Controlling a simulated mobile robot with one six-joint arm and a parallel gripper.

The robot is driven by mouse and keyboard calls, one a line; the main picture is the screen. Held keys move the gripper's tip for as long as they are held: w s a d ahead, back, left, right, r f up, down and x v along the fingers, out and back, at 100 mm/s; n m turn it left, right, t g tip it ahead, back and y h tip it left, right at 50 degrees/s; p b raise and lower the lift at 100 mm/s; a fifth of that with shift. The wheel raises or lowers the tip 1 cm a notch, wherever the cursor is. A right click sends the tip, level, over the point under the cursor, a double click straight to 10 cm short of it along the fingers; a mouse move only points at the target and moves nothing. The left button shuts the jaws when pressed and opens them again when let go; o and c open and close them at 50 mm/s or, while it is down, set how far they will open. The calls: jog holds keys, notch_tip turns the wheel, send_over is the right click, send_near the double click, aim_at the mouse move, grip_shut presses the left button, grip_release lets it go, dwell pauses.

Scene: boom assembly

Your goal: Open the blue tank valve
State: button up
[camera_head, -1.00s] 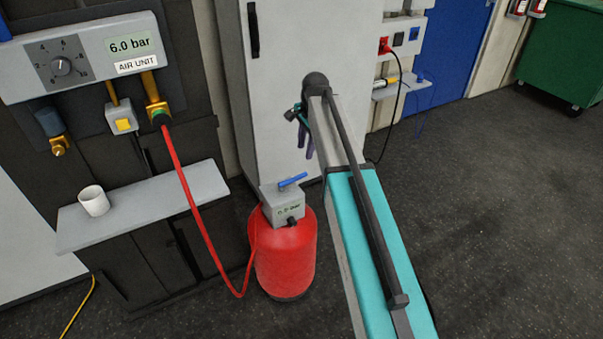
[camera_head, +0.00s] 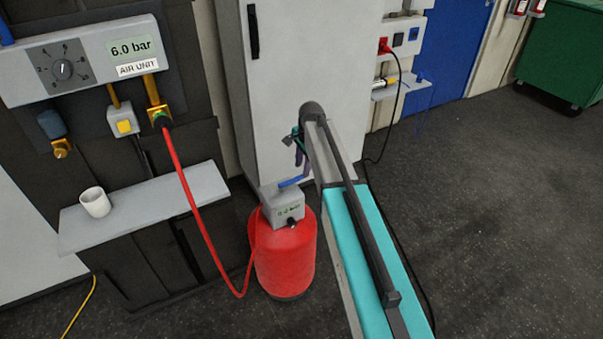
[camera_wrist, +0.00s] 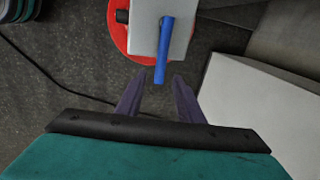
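The blue valve lever (camera_head: 295,182) sits on top of the grey valve box (camera_head: 286,207) of the red tank (camera_head: 287,255). In the wrist view the blue lever (camera_wrist: 163,52) points down the picture, toward the gap between my fingers. My gripper (camera_wrist: 157,84) is open, with dark purple fingers on either side below the lever's tip. The lever does not appear to be between the fingers. In the head view my gripper (camera_head: 300,157) hangs just above the lever, partly hidden by my arm. The box display is too small to read surely.
A red hose (camera_head: 188,190) runs from the air unit (camera_head: 135,45), showing 6.0 bar, to the tank. A shelf (camera_head: 130,215) carries a white mug (camera_head: 95,202). A grey cabinet (camera_head: 290,80) stands behind the tank. The floor to the right is open.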

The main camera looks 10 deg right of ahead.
aim_at(301, 176)
jog(key=shift+w+a+f, duration=0.1)
jog(key=shift+w+f, duration=0.15)
jog(key=shift+f, duration=0.9)
jog(key=shift+w+a+f, duration=0.1)
jog(key=shift+w+f, duration=0.1)
jog(key=shift+f, duration=0.9)
jog(key=shift+c, duration=0.4)
grip_shut()
